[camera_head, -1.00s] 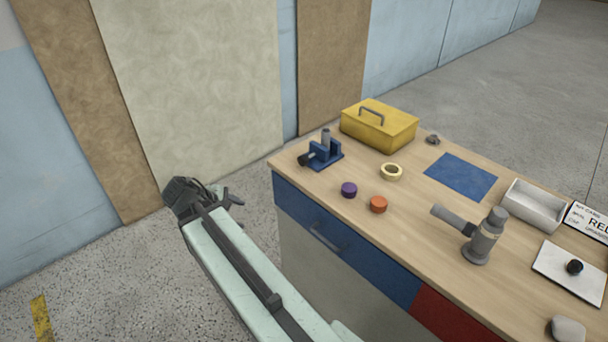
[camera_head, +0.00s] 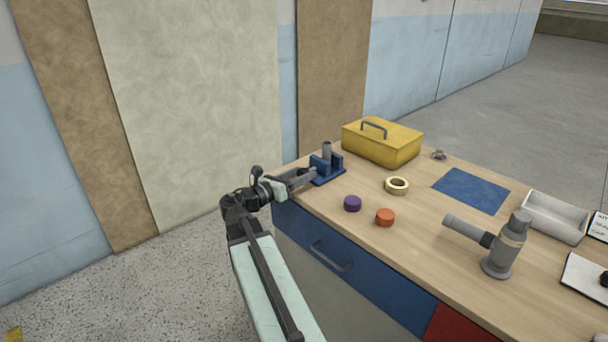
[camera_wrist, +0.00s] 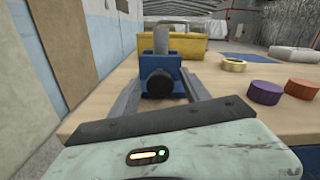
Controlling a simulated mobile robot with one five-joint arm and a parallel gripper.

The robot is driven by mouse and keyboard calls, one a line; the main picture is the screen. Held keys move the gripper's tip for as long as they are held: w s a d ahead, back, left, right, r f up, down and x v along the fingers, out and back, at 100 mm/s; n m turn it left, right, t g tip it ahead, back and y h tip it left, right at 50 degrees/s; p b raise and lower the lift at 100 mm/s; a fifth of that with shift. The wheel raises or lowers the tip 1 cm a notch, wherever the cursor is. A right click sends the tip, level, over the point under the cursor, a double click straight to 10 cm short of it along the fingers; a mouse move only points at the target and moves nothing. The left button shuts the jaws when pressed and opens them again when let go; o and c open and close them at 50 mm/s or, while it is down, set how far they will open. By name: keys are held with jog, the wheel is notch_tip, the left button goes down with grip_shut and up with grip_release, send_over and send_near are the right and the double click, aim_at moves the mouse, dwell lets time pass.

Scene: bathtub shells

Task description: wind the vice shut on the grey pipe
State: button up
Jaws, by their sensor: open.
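The blue vice (camera_head: 327,171) stands near the workbench's left corner, and it also shows straight ahead in the wrist view (camera_wrist: 172,66). The grey pipe (camera_head: 327,150) stands upright between its jaws; whether they touch it I cannot tell. The vice's dark round knob (camera_wrist: 159,84) faces my wrist camera. My gripper (camera_head: 305,179) is open at the vice's near side. Its fingers lie left and right of the knob in the wrist view, with gaps showing. In the head view the gripper hides the knob.
A yellow toolbox (camera_head: 382,142) stands behind the vice. A tape roll (camera_head: 397,186), a purple cap (camera_head: 352,203) and an orange cap (camera_head: 385,217) lie to the right. A grey clamp-like fitting (camera_head: 502,248) stands farther right. Open floor lies left of the bench.

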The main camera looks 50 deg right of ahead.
jog(key=shift+s+d, duration=0.1)
jog(key=shift+d, duration=0.6)
grip_shut()
jog(key=shift+m, duration=0.3)
jog(key=m, duration=0.3)
jog(key=shift+m, duration=1.9)
jog(key=shift+f, duration=0.1)
